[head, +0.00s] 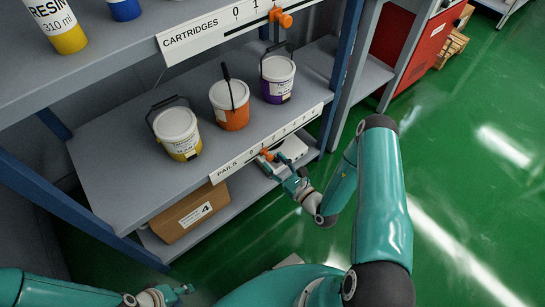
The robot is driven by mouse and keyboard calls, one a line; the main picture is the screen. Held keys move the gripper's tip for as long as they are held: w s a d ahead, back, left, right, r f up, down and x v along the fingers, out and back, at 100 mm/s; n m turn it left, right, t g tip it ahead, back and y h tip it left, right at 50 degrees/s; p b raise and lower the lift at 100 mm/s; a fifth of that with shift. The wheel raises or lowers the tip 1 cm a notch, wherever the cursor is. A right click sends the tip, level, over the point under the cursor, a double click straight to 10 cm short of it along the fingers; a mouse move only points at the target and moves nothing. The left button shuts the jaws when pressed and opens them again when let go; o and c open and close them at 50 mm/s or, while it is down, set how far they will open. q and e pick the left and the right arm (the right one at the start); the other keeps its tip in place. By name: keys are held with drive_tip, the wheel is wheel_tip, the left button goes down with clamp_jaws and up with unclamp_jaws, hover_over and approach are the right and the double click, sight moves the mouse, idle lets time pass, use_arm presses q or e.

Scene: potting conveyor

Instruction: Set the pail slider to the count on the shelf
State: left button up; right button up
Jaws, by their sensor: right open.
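Three white-lidded pails stand on the middle shelf (115,180): a yellow one (178,135), an orange one (230,105) and a purple one (278,80). The pail slider strip (222,172), marked PAILS, runs along this shelf's front edge. Its orange knob (267,154) sits left of the strip's middle; the number beside it is too small to read. My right gripper (268,164) is open right at the knob, and I cannot tell whether it touches. My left gripper (177,292) is low at the bottom left, away from the shelf; its opening is unclear.
Above is a CARTRIDGES strip (196,34) with its own orange knob (284,18), and cartridges on the top shelf. A cardboard box (190,212) marked 4 and a white device (290,150) are on the lower shelf. A red cabinet (428,45) stands right. Green floor is open at right.

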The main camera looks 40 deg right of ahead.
sight(271, 159)
drive_tip(key=shift+w+a, duration=0.15)
drive_tip(key=shift+w, duration=1.4)
clamp_jaws()
